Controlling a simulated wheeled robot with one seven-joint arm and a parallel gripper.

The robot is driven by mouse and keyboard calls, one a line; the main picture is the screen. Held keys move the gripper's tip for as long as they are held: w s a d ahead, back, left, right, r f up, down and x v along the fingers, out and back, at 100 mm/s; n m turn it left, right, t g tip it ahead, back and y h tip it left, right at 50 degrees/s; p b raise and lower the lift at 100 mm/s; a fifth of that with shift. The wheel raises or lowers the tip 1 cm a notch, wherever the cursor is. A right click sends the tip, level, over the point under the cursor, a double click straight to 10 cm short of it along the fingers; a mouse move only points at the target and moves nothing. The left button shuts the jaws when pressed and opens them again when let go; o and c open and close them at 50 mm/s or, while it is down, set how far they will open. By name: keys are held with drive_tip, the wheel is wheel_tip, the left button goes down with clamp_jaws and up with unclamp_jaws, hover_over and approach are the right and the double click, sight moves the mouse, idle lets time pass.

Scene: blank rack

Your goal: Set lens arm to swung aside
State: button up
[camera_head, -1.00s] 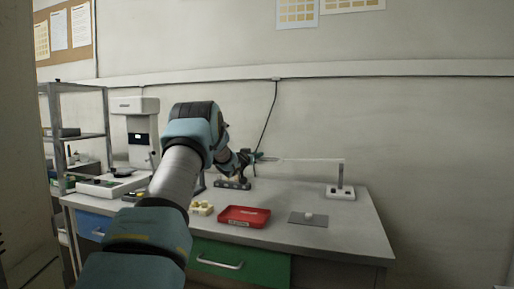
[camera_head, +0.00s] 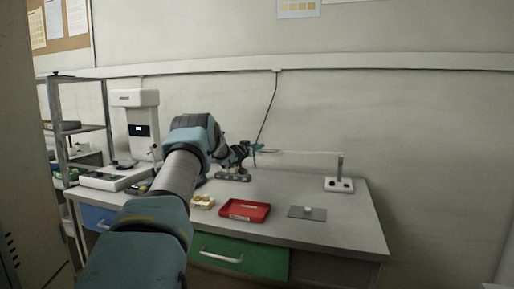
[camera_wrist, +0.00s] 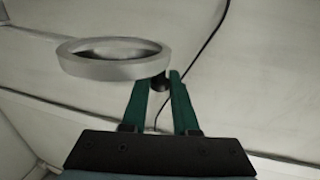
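The lens arm (camera_head: 305,152) is a thin pale bar reaching left from the post of a white stand (camera_head: 339,185) at the right of the desk. Its lens is a grey ring (camera_wrist: 112,60), seen at a slant in the upper left of the wrist view. A small dark knob (camera_wrist: 160,82) sits at the ring's right edge. My gripper (camera_head: 257,148) is at the lens end of the arm. In the wrist view, the green fingertips (camera_wrist: 160,78) are close together on either side of the knob and appear shut on it. Exact contact is hard to see.
Below the lens arm on the desk are a red tray (camera_head: 245,210), a grey plate with a small pale piece (camera_head: 307,212) and a holder with yellowish pieces (camera_head: 202,202). A white instrument (camera_head: 137,125) and a shelf (camera_head: 80,125) stand at the left. A cable hangs on the wall.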

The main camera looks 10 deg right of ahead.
drive_tip(key=o, duration=0.4)
drive_tip(key=b+v, duration=0.2)
drive_tip(key=v, duration=0.8)
drive_tip(key=shift+s+a, duration=0.25)
drive_tip(key=shift+s, duration=0.05)
